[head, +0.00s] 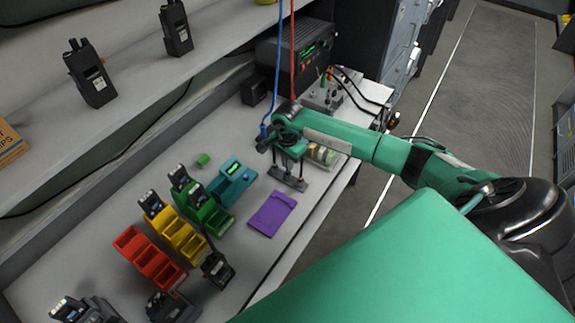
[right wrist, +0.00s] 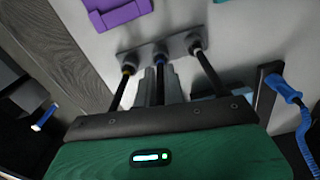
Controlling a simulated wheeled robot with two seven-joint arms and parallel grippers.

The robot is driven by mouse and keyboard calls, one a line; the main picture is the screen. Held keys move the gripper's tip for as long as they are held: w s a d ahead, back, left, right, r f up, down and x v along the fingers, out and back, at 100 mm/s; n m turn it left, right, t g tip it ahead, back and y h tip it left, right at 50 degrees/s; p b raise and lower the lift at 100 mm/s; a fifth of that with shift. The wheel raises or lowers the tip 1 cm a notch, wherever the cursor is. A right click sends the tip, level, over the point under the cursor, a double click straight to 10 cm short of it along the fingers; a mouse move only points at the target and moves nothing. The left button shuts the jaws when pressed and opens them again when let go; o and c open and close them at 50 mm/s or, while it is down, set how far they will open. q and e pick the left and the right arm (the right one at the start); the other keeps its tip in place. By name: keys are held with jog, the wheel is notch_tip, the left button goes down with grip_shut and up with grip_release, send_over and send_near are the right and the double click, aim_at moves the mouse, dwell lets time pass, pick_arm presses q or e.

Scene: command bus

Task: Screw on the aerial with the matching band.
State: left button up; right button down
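In the right wrist view the rack's bar (right wrist: 135,55) carries an aerial with a yellow band (right wrist: 127,69), a middle aerial with a blue band (right wrist: 160,60), and one with a pale band (right wrist: 197,47). My right gripper (right wrist: 160,84) is above the rack, its two fingers close on either side of the middle aerial; whether they grip it is unclear. A teal unit with a lit green display (head: 233,178) lies left of the rack. My left gripper is out of view.
Red (head: 150,260), yellow (head: 178,238) and green (head: 205,210) bins stand at left, with handheld radios in and around them. A dark radio set (head: 290,52) stands at the back. Blue (head: 275,70) and red cords hang near my right wrist. The purple mat is bare.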

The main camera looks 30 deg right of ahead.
dwell(0.3)
jog(key=shift+w+r, duration=0.1)
jog(key=shift+r, duration=0.5)
pick_arm(q)
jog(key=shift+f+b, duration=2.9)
jog(key=shift+b, duration=0.05)
pick_arm(e)
notch_tip(320, 180, up, 19)
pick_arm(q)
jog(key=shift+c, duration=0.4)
pick_arm(e)
jog(key=shift+f, duration=0.1)
jog(key=s+a+f+n, duration=0.4)
jog(key=s+a+n, duration=0.2)
jog(key=a+n, duration=0.1)
jog(key=s+a+f+n, duration=0.4)
jog(key=s+a+n, duration=0.3)
jog(key=a+n, duration=0.1)
jog(key=shift+s+f, duration=0.25)
